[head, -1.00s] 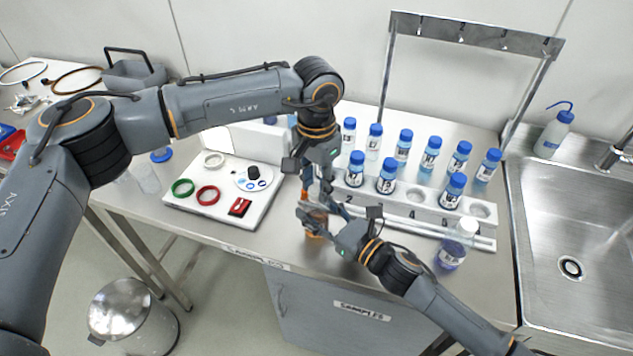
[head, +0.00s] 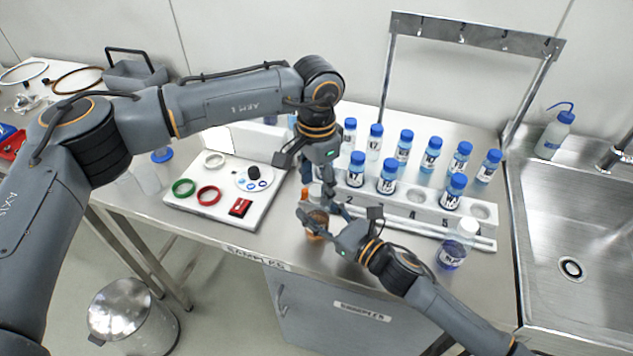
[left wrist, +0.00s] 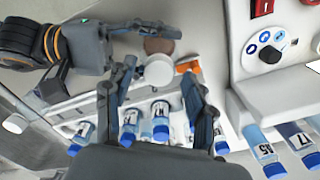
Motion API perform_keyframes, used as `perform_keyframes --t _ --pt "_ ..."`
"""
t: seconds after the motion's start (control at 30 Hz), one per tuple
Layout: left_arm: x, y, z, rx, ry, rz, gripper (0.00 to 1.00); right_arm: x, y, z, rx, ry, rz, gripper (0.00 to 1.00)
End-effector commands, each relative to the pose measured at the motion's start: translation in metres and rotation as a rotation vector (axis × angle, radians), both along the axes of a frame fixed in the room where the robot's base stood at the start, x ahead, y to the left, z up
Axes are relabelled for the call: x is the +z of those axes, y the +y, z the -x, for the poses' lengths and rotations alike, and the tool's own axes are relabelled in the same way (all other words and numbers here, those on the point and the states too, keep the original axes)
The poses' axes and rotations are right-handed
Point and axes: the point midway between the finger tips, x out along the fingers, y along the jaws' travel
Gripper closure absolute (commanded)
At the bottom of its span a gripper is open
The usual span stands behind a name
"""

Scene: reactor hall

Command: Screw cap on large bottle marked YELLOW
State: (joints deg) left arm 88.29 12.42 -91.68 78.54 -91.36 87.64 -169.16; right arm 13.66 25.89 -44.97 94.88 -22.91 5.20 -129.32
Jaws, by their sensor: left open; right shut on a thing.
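An amber-brown bottle (head: 317,232) stands at the bench's front edge in the head view; its label cannot be read. My right gripper (head: 322,222) is shut on it from the right. In the left wrist view the right gripper (left wrist: 152,29) reaches in from the left around the brown bottle (left wrist: 157,45). A round white cap (left wrist: 159,70) shows at the bottle's top, between my left fingers; whether it is seated cannot be told. My left gripper (head: 320,196) is open, pointing down just above the bottle. Its fingers partly hide the bottle top in the head view.
A white rack (head: 408,207) with several blue-capped bottles stands behind and right. A white-capped bottle (head: 456,246) is at the right, before the sink (head: 572,225). A white board (head: 222,217) with rings lies left. An orange item (head: 304,194) is close beside the left fingers.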

Motion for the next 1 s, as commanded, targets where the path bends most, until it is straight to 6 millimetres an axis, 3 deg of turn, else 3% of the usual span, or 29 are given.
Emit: perform_keyframes --t 0.33,0.73,0.87,1.0 --pt "0.04 0.0 0.0 0.0 -0.001 0.001 0.45 0.0 0.0 0.0 0.0 0.0 0.0 1.0" --pt "0.043 0.0 0.0 0.022 0.0 0.0 0.49 0.0 0.0 0.0 0.0 -0.001 -0.001 1.0" --pt "0.044 -0.001 0.0 0.135 0.0 0.002 0.49 0.0 0.0 0.0 0.0 -0.001 -0.001 1.0" --pt "0.046 -0.001 0.0 0.372 0.001 0.001 0.49 0.0 0.0 0.0 0.0 -0.001 -0.001 1.0"
